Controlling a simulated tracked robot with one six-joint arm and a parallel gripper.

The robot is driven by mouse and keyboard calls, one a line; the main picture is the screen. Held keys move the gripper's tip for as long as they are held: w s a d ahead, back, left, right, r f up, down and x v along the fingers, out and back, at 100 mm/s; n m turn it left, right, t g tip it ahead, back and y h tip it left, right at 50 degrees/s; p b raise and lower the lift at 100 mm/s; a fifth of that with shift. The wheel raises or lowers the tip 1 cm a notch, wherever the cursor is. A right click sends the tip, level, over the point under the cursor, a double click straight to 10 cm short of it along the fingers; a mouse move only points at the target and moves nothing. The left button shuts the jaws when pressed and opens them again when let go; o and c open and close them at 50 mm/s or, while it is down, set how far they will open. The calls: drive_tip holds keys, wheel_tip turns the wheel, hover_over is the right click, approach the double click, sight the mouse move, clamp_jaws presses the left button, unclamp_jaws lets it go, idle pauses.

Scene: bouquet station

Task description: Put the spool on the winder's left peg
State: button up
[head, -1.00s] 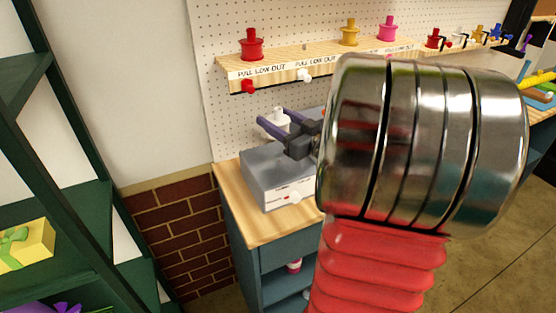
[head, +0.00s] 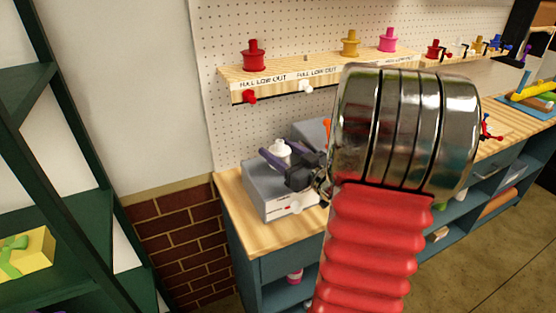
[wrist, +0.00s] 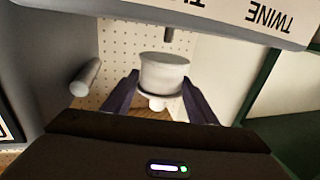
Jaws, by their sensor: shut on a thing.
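My gripper (head: 283,158) has two dark purple fingers, shut on a white spool (head: 279,149). In the wrist view the spool (wrist: 165,75) sits between the fingers (wrist: 161,100). The grey box with a white front label (head: 285,205), apparently the winder, stands on the bench's left end, below the gripper. In the wrist view one pale peg (wrist: 86,78) is at the left and a grey peg (wrist: 169,35) shows just above the spool, near an upside-down TWINE label (wrist: 272,18). Whether the spool touches a peg, I cannot tell. My gripper hides part of the box.
A wooden shelf (head: 320,76) on the pegboard holds red (head: 253,56), yellow (head: 350,43) and pink (head: 388,40) spools. Dark green shelving (head: 60,170) stands at the left. The wooden bench (head: 262,238) has a narrow bare front strip.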

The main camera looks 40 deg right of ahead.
drive_tip(key=shift+f, duration=1.6)
drive_tip(key=o, duration=1.1)
drive_tip(key=shift+f, duration=0.1)
drive_tip(key=shift+s+a, duration=0.15)
drive_tip(key=shift+s, duration=5.9)
drive_tip(key=shift+s, duration=0.15)
